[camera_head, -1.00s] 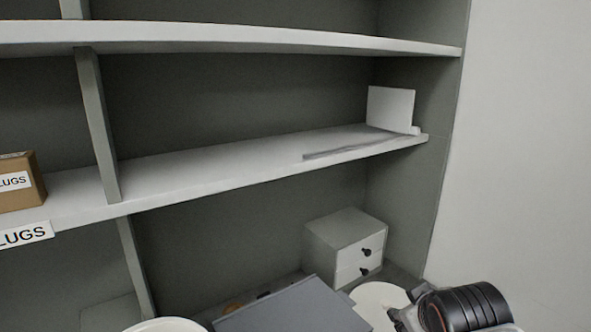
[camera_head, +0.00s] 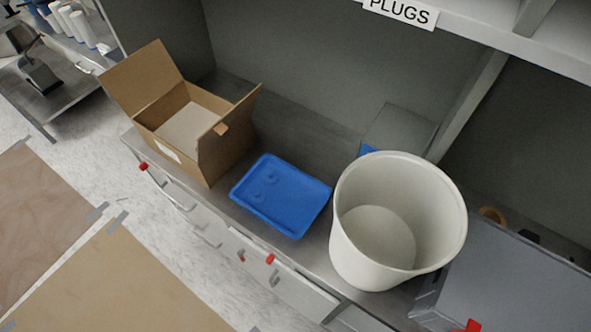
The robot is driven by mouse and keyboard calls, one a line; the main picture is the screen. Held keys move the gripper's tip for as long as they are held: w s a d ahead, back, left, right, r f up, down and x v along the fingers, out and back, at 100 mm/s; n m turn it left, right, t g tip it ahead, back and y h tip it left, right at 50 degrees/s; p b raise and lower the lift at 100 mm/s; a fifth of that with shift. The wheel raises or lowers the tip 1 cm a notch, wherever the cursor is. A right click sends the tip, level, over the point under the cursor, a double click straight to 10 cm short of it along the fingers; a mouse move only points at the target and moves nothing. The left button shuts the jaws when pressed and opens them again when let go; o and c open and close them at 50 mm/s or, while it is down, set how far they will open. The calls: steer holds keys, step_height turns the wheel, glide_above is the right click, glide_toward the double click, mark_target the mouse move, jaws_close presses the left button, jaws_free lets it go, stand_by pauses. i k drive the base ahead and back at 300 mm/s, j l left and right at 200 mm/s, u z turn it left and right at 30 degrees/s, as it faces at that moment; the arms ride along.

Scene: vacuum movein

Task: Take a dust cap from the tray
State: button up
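A blue tray (camera_head: 290,203) lies flat on the grey counter, between an open cardboard box and a white bucket. On its left part are a few small rounded blue shapes (camera_head: 266,181), the same colour as the tray. I cannot tell whether they are dust caps or part of the tray. My gripper is not in view now.
The open cardboard box (camera_head: 176,122) stands left of the tray with its flaps up. The white bucket (camera_head: 352,232) stands close on the right. A grey panel (camera_head: 510,275) is at lower right. A shelf labelled PLUGS (camera_head: 400,12) hangs above. Drawers with handles (camera_head: 268,262) line the counter front.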

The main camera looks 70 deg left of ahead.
mark_target(257, 197)
steer(key=u, duration=2.85)
steer(key=j+z, duration=0.4)
steer(key=k+j+z, duration=0.2)
steer(key=j+z, duration=0.2)
steer(key=k+j+z, duration=0.2)
steer(key=j+z, duration=0.2)
steer(key=i+l+u, duration=0.1)
steer(key=i, duration=0.55)
